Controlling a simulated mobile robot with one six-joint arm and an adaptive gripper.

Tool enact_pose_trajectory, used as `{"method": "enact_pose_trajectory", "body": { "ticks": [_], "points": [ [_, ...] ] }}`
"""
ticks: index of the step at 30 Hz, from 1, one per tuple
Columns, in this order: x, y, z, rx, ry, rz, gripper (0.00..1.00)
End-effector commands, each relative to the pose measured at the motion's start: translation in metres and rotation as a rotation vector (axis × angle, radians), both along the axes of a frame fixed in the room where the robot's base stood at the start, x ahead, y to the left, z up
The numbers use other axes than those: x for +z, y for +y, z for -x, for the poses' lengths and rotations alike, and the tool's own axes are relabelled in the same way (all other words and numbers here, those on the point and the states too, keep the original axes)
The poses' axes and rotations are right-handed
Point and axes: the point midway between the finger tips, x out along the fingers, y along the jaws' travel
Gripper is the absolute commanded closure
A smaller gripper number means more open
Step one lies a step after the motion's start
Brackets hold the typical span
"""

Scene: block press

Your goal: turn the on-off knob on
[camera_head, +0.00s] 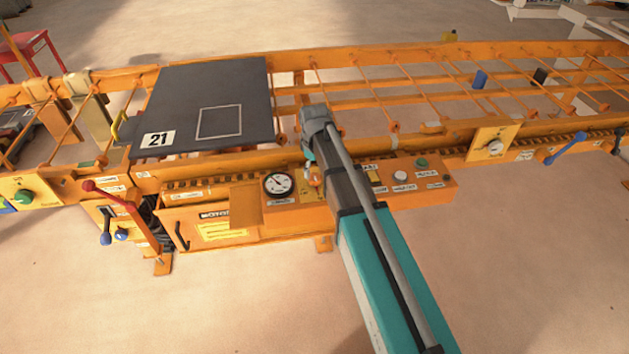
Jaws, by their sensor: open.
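The orange control panel (415,205) runs along the front of the orange machine frame, right of centre. It has a round dial gauge (278,184), a white round button (400,176) and a green button (421,163). My gripper (311,172) is at the panel, just right of the gauge, and mostly hidden by my wrist and forearm. Its jaws are open; I cannot tell whether they touch anything. I cannot pick out the on-off knob for sure; part of the panel is hidden behind my arm, and its labels are too small to read.
A dark plate marked 21 (254,82) lies on the frame behind and left of my gripper. A red-handled lever (122,198) sticks out at left. A yellow plate with a round knob (492,145) and a blue handle (566,149) are at right. The floor in front is clear.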

Motion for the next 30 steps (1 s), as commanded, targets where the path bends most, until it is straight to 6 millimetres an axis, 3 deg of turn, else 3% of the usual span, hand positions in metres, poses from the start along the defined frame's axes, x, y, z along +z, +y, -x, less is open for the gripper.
{"method": "enact_pose_trajectory", "body": {
  "ticks": [12,28,30],
  "points": [
    [-0.031,0.0,0.0,0.0,0.0,0.0,0.04],
    [-0.035,0.0,0.0,0.0,0.0,0.0,0.04],
    [-0.035,0.0,0.0,0.0,0.0,0.0,0.14]
  ]
}}
